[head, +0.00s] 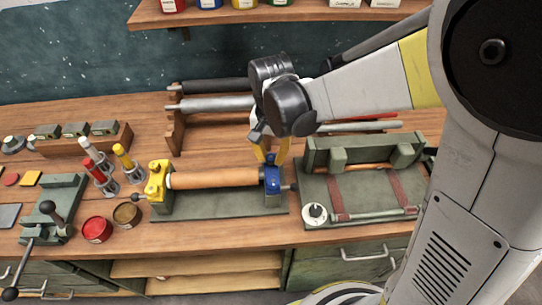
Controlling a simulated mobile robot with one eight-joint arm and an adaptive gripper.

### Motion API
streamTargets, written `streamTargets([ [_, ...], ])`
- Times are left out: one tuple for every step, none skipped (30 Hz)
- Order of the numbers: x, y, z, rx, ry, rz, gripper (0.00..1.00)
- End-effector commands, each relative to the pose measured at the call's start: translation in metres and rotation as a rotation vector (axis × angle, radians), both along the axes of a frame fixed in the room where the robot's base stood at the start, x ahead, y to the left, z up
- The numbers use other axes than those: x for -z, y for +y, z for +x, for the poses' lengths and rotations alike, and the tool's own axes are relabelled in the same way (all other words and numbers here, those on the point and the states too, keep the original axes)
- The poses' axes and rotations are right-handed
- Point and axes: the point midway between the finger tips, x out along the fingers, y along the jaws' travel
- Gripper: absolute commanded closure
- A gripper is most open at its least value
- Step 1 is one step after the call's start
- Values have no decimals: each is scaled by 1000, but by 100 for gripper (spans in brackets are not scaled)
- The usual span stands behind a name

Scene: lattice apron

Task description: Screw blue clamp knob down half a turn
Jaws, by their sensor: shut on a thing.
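The blue clamp (272,185) stands at the right end of a green-based fixture (225,203), with a wooden roller (213,179) running across from it to the yellow clamp (158,182). My gripper (271,160) reaches down from above, its yellow fingers at the top of the blue clamp. The fingers are shut on the blue clamp's knob, which is mostly hidden between them. The knob's turn angle cannot be made out.
Right of the fixture is a green press-like frame (325,157) with reddish straps. Behind, a wooden rack (176,125) holds long rollers. Left are red and yellow-handled tools, a red tin (97,229), a brown tin (127,214) and a lever device (52,207). A shelf (160,17) hangs above.

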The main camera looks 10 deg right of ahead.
Motion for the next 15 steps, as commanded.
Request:
streamTargets([
  [0, 0, 0, 44, 0, 0, 100],
  [0, 0, 0, 72, 0, 0, 100],
  [0, 0, 0, 110, 0, 0, 100],
  [0, 0, 0, 139, 0, 0, 100],
  [0, 0, 0, 167, 0, 0, 100],
  [0, 0, 0, 205, 0, 0, 100],
  [0, 0, 0, 233, 0, 0, 100],
  [0, 0, 0, 262, 0, 0, 100],
  [0, 0, 0, 300, 0, 0, 100],
  [0, 0, 0, 328, 0, 0, 100],
  [0, 0, 0, 357, 0, 0, 100],
  [0, 0, 0, 395, 0, 0, 100],
  [0, 0, 0, 423, 0, 0, 100],
  [0, 0, 0, 452, 0, 0, 100],
  [0, 0, 0, 490, 0, 0, 100],
])
